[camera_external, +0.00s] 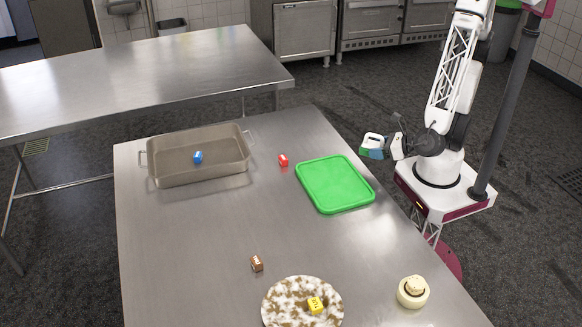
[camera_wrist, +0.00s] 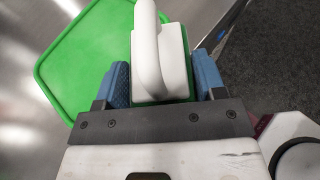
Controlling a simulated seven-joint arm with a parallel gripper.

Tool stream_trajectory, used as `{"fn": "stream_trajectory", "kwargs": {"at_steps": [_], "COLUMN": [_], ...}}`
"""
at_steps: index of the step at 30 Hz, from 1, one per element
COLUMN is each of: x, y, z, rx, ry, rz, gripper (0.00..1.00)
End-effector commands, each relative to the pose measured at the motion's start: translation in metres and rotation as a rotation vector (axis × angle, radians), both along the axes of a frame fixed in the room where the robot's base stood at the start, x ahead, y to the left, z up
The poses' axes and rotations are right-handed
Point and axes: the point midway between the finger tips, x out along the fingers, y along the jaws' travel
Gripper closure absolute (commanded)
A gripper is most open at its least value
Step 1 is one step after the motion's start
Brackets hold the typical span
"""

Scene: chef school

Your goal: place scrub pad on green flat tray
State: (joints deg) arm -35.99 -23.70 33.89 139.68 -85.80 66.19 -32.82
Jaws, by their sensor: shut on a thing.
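The green flat tray (camera_external: 335,184) lies on the steel table near its right edge, empty. It also fills the left of the wrist view (camera_wrist: 85,60). The scrub pad (camera_external: 374,141) has a white handle and a green underside. My gripper (camera_external: 376,150) is shut on it and holds it in the air beyond the tray's upper right corner, close to my arm's base. In the wrist view the scrub pad (camera_wrist: 163,60) sits between the two blue fingers, its white handle pointing up the picture. Its underside is mostly hidden.

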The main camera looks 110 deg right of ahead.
Motion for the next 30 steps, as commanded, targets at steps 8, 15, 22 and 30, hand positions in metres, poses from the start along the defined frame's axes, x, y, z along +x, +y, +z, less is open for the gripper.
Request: {"fn": "stream_trajectory", "kwargs": {"at_steps": [8, 15, 22, 30], "x": [0.004, 0.029, 0.064, 0.105], "y": [0.001, 0.005, 0.012, 0.020], "z": [0.000, -0.003, -0.006, -0.010], "rx": [0.000, 0.000, 0.000, 0.000], "ry": [0.000, 0.000, 0.000, 0.000], "rz": [-0.001, -0.003, -0.002, -0.002], "gripper": [0.61, 0.61, 0.61, 0.61]}}
